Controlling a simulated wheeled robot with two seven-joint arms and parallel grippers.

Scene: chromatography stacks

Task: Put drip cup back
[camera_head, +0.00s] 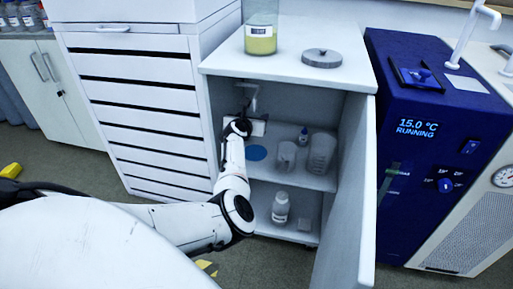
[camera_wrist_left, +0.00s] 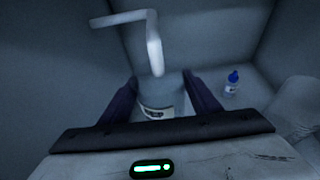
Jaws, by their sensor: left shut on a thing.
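My left gripper (camera_wrist_left: 160,90) is shut on a pale cylindrical cup (camera_wrist_left: 160,96) with a white label, taken to be the drip cup. In the left wrist view its dark fingers lie on both sides of the cup. A pale bent spout (camera_wrist_left: 153,45) appears just above the cup and partly overlaps its top; whether they touch is unclear. In the head view my left arm reaches into the open cabinet, the gripper (camera_head: 256,125) above the upper shelf, near a spout (camera_head: 250,97). The cup is mostly hidden there. A blue disc (camera_head: 257,153) lies on the shelf below.
Beakers (camera_head: 321,153) and a blue-capped bottle (camera_head: 303,136) stand right on the upper shelf (camera_head: 318,182). A white bottle (camera_head: 281,207) stands on the lower shelf. The open cabinet door (camera_head: 349,205) bounds the right side. A yellow-filled jar (camera_head: 261,32) stands on top.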

